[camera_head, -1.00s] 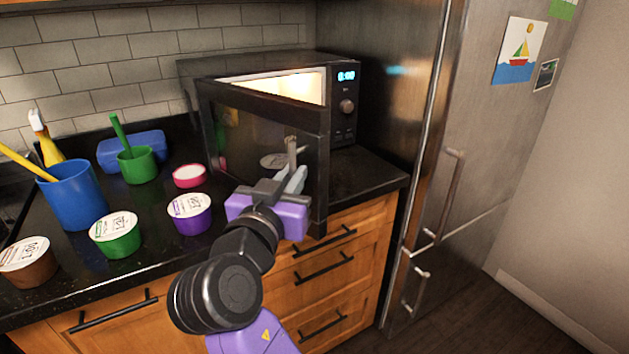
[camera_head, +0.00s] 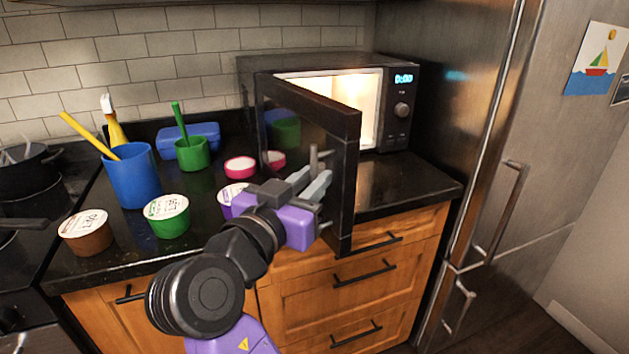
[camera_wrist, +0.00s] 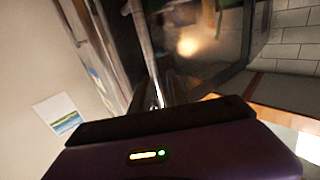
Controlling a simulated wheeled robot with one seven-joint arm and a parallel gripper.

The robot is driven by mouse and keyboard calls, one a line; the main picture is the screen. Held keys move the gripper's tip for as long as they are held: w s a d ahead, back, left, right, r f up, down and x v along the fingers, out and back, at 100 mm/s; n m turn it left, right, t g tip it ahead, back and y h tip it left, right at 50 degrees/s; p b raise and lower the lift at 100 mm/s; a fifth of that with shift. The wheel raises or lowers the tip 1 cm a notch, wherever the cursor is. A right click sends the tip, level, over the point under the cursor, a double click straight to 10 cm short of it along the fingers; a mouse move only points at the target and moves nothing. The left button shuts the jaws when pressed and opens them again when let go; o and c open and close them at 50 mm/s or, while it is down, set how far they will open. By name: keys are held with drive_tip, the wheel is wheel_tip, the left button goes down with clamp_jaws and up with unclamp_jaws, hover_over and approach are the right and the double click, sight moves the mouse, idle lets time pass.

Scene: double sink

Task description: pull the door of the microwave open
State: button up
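The black microwave (camera_head: 399,130) stands on the counter at the back right, its display lit. Its dark door (camera_head: 344,190) is hinged on the left and stands partly open, with the lit inside (camera_head: 368,100) showing past its free edge. My gripper (camera_head: 318,180) is at the front of the door, its grey fingers closed around the upright grey handle (camera_head: 314,158). Part of the handle is hidden by the fingers. In the wrist view the handle (camera_wrist: 142,35) runs down to the fingertips, and the warm light of the microwave shows behind.
A blue cup (camera_head: 132,178), a green tub (camera_head: 167,215), a brown tub (camera_head: 85,232) and a purple tub (camera_head: 230,194) stand left of the door. The steel fridge (camera_head: 450,110) stands close on the right. Bare counter (camera_head: 405,190) lies below the microwave front.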

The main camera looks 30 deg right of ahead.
drive_tip(key=shift+o, duration=0.6)
drive_tip(key=shift+s, duration=0.1)
drive_tip(key=v, duration=0.7)
drive_tip(key=shift+a, duration=0.3)
drive_tip(key=shift+s, duration=0.1)
